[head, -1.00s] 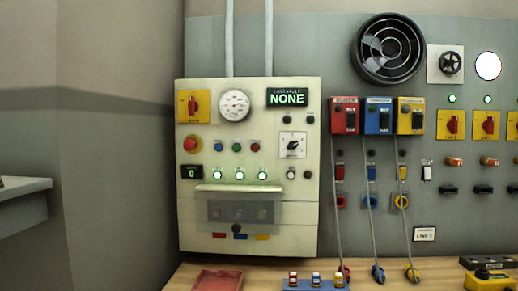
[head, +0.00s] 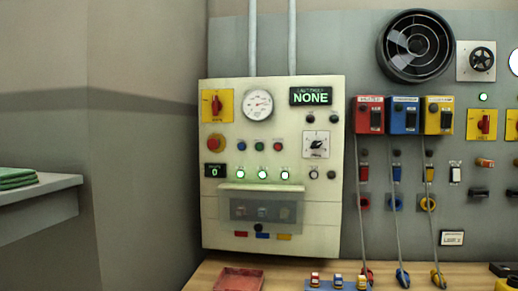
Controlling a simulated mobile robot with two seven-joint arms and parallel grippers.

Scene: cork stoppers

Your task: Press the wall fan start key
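The round black wall fan (head: 415,46) is mounted on the grey wall panel at the upper right. A cream control box (head: 215,235) hangs to its left. On the box are a small blue button (head: 242,146), a green button (head: 260,146) and a red button (head: 278,146) in a row. Small dark buttons (head: 311,119) sit below the display. The labels by the buttons are too small to read, so I cannot tell which one is the fan start key. Neither of my grippers is in view.
A display (head: 311,96) reads "NONE". Red, blue and yellow boxes (head: 405,115) with hanging cables are right of the control box. A wooden bench (head: 200,276) with a red tray (head: 239,279) lies below. A grey shelf (head: 40,197) juts in at the left.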

